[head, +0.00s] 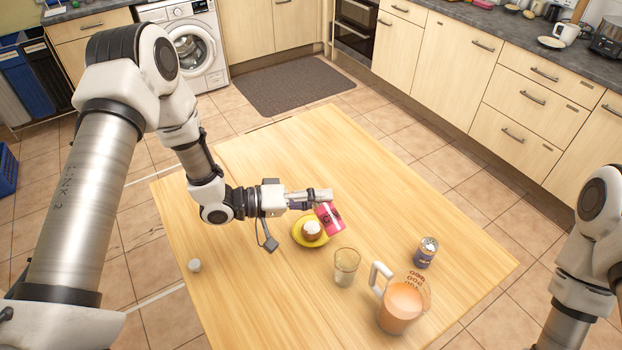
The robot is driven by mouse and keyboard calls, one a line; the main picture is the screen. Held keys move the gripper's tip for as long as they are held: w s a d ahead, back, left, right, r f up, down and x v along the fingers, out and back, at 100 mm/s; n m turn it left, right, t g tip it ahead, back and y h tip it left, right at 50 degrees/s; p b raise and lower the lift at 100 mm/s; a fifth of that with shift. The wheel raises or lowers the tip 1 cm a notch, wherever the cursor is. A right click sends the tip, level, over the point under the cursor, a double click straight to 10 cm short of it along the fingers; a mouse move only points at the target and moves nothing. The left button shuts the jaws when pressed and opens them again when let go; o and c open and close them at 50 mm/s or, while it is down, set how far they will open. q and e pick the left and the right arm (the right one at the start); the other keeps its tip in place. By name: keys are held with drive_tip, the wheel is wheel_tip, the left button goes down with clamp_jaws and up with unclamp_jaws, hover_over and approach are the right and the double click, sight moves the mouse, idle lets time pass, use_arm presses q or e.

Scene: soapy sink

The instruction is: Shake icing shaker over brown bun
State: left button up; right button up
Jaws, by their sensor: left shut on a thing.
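My left gripper (312,197) is shut on a pink and red icing shaker (330,219). The shaker is tilted and sits at the upper right of the bun in the picture. The brown bun (312,229) has a pale top and lies on a yellow plate (298,238). The shaker overlaps the plate's right edge in the picture; how high it is above it is hard to tell. My right arm shows at the right edge, but its gripper is outside the view.
A clear glass (346,266) stands just in front of the plate. A jug with orange liquid (401,306) and a can (426,252) stand further right. A small white round thing (194,265) lies at the left. The wooden table (290,150) is clear at the back.

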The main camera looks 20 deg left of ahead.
use_arm(q)
drive_tip(key=r+m, duration=0.1)
drive_tip(key=r+m+y, duration=0.1)
drive_tip(key=r+m+y+p, duration=0.1)
drive_tip(key=shift+s+m, duration=0.25)
drive_tip(key=shift+m, duration=0.15)
drive_tip(key=shift+s+d+r+m+t+y, duration=0.1)
drive_tip(key=shift+d+r+m+t+y, duration=0.15)
drive_tip(key=shift+r+m+t+y, duration=0.35)
drive_tip(key=m+b, duration=0.1)
drive_tip(key=s+d+r+m+y, duration=0.1)
drive_tip(key=d+r+m+y+b, duration=0.1)
drive_tip(key=shift+s+d+r+m+t+b, duration=0.1)
drive_tip(key=shift+s+r+m+t+b, duration=0.1)
drive_tip(key=shift+s+m+t+b, duration=0.15)
drive_tip(key=shift+d+r+m+t+y, duration=0.15)
drive_tip(key=shift+r+m+t+y, duration=0.1)
drive_tip(key=shift+r+y, duration=0.05)
